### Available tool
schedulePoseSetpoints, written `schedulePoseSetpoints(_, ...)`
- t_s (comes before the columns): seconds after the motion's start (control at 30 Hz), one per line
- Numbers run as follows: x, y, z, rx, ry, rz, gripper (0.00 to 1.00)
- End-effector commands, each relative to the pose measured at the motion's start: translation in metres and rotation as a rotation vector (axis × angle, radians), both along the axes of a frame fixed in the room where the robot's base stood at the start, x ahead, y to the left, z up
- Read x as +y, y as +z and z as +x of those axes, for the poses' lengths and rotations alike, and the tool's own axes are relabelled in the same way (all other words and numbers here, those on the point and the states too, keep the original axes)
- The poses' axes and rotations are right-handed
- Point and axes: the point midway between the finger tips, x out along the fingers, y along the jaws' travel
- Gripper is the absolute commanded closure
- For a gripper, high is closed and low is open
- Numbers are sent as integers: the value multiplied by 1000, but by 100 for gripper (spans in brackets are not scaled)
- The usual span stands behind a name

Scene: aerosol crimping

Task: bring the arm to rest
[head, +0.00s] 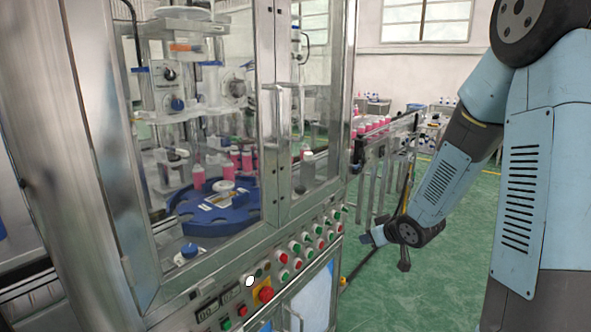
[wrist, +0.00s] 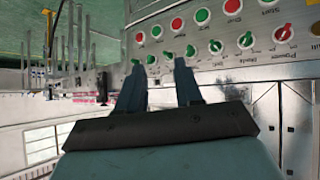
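My arm, light blue and dark grey, comes down from the upper right of the head view and bends toward the machine. My gripper (head: 371,238) is at its lower end, just right of the machine's control panel (head: 285,275), and looks small there. In the wrist view my gripper (wrist: 160,66) shows two dark fingers set apart with nothing between them, so it is open and empty. Beyond the fingertips the wrist view shows the control panel (wrist: 235,50) with its red and green buttons and switches. I cannot tell the exact gap to the panel.
The crimping machine (head: 352,90) with glass doors fills the left and middle of the head view. A blue rotary table (head: 215,222) with pink bottles is inside. A conveyor (head: 385,150) with pink bottles runs behind my gripper. Green floor (head: 440,270) is clear below the arm.

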Motion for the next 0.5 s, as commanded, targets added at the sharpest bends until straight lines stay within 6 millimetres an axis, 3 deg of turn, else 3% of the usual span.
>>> schedulePoseSetpoints(0.03, -4, 14, -3, 0, -24, -34, 65)
schedulePoseSetpoints(0.27, -26, 62, -26, 41, -153, -147, 65)
schedulePoseSetpoints(0.5, -41, 111, -67, 94, -283, -202, 65)
